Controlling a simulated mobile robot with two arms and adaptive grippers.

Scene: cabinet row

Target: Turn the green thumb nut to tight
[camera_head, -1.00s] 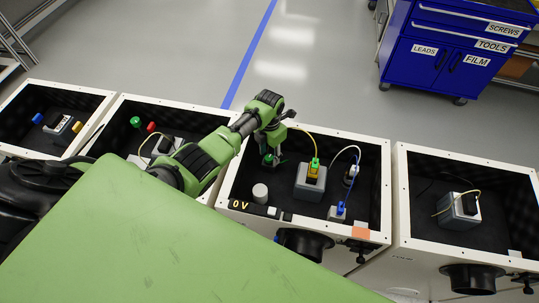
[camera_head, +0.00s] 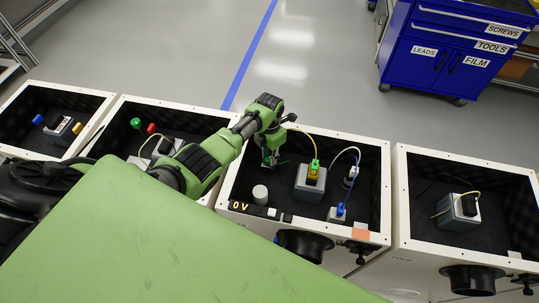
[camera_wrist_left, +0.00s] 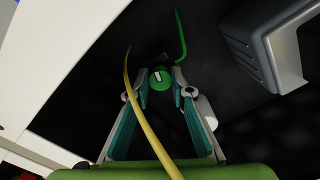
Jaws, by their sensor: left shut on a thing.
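The green thumb nut (camera_wrist_left: 160,78) shows in the left wrist view, a round green knob with a white mark on its top. It sits between the fingertips of my left gripper (camera_wrist_left: 161,80), which is shut on it. In the head view my left gripper (camera_head: 270,160) reaches down into the middle open cabinet, and the nut is mostly hidden by the fingers there. My right gripper is in neither view.
A yellow cable (camera_wrist_left: 128,75) crosses the left wrist view close to the fingers. A green lead (camera_wrist_left: 181,35) and a grey block (camera_wrist_left: 262,45) lie beyond.

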